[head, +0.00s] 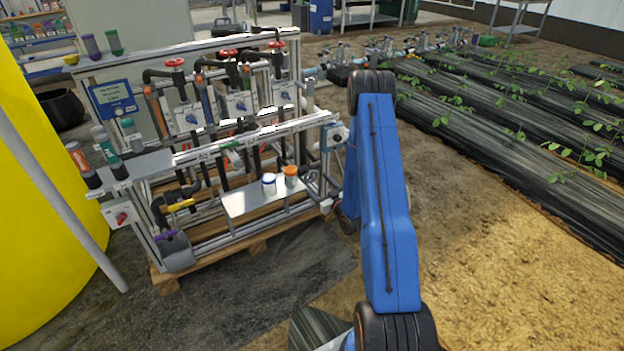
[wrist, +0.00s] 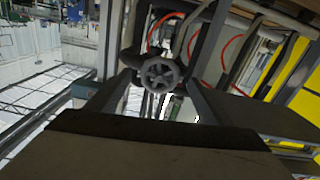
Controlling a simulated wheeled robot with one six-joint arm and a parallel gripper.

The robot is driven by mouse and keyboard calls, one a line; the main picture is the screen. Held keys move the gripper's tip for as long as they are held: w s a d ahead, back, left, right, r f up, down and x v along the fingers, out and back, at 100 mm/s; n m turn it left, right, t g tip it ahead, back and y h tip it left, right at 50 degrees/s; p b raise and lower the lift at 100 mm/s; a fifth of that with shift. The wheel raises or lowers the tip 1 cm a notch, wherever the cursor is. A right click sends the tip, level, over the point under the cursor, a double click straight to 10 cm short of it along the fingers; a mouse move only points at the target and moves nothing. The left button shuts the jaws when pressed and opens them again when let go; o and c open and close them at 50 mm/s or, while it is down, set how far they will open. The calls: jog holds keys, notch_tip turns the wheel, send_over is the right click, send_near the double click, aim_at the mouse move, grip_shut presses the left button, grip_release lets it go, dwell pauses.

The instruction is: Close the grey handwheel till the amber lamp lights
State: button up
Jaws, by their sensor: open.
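The grey handwheel (wrist: 160,74) is in the upper middle of the wrist view, its spoked face towards the camera. My gripper (wrist: 161,84) is open, with one dark finger on each side of the handwheel. I cannot tell whether the fingers touch its rim. In the head view my blue arm reaches to the right end of the skid, and I cannot make out the gripper or the grey handwheel there. I cannot pick out an amber lamp in either view.
The skid (head: 230,135) carries pipes, valves and red handwheels (head: 175,63). A small shelf (head: 245,203) holds a white jar (head: 269,184) and an orange-capped jar (head: 290,176). A yellow tank (head: 40,230) stands left; planted beds (head: 500,120) lie right.

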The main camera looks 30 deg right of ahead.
aim_at(312, 178)
jog(key=shift+w+a, duration=0.1)
jog(key=shift+w, duration=2.3)
jog(key=c, duration=1.1)
